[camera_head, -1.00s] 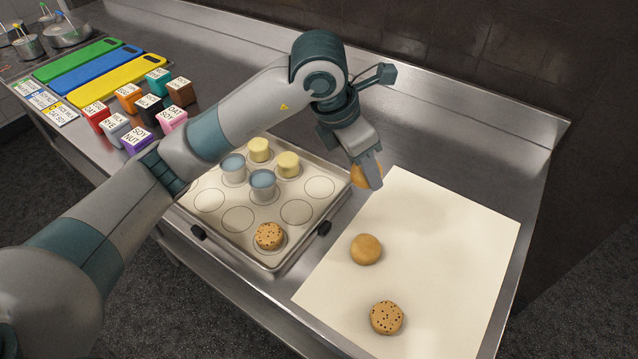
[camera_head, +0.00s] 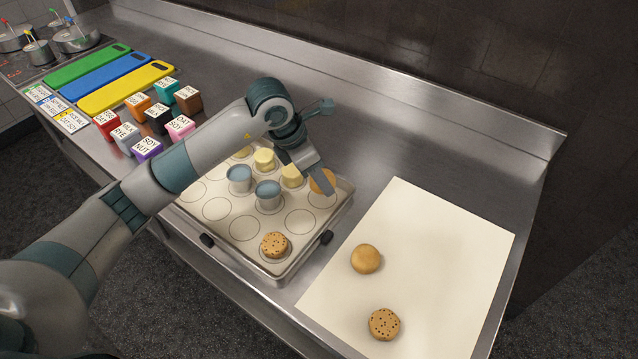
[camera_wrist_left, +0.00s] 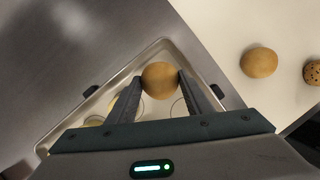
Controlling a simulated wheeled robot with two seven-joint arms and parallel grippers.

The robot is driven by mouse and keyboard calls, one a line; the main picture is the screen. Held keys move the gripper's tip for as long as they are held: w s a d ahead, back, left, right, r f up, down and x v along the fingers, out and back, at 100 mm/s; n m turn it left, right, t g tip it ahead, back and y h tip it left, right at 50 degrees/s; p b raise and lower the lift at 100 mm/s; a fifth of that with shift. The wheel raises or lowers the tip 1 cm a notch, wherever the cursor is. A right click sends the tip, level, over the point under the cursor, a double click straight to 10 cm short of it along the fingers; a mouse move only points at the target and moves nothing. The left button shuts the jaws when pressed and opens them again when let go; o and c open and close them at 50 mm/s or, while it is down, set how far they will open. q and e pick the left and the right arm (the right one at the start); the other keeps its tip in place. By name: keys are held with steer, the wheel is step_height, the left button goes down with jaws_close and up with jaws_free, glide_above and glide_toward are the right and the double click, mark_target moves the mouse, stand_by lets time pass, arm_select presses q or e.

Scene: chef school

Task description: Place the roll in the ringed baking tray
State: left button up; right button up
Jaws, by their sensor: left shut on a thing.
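My left gripper (camera_head: 322,184) is shut on a smooth brown roll (camera_wrist_left: 159,77), which shows between the two fingers in the left wrist view. In the head view the held roll is partly hidden by the gripper and appears over the right corner of the ringed baking tray (camera_head: 345,207). I cannot tell whether it touches the tray. The tray has printed rings and holds yellow pieces, two blue-topped cups (camera_head: 240,178) and a speckled cookie (camera_head: 274,245) at its front. A second plain roll (camera_head: 366,259) lies on the white sheet. My right gripper is not in view.
The white sheet (camera_head: 440,240) lies right of the tray, with another speckled cookie (camera_head: 384,324) on it. Several labelled cubes (camera_head: 158,119) and green, blue and yellow boards (camera_head: 126,88) stand at the left. Bare steel counter lies behind the sheet.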

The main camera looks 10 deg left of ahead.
arm_select(q)
steer(key=shift+f+p, duration=0.95)
steer(key=shift+f, duration=1.05)
steer(key=shift+f, duration=0.2)
steer(key=o, duration=1)
steer(key=shift+r, duration=0.1)
steer(key=shift+o, duration=0.2)
steer(key=shift+r, duration=0.1)
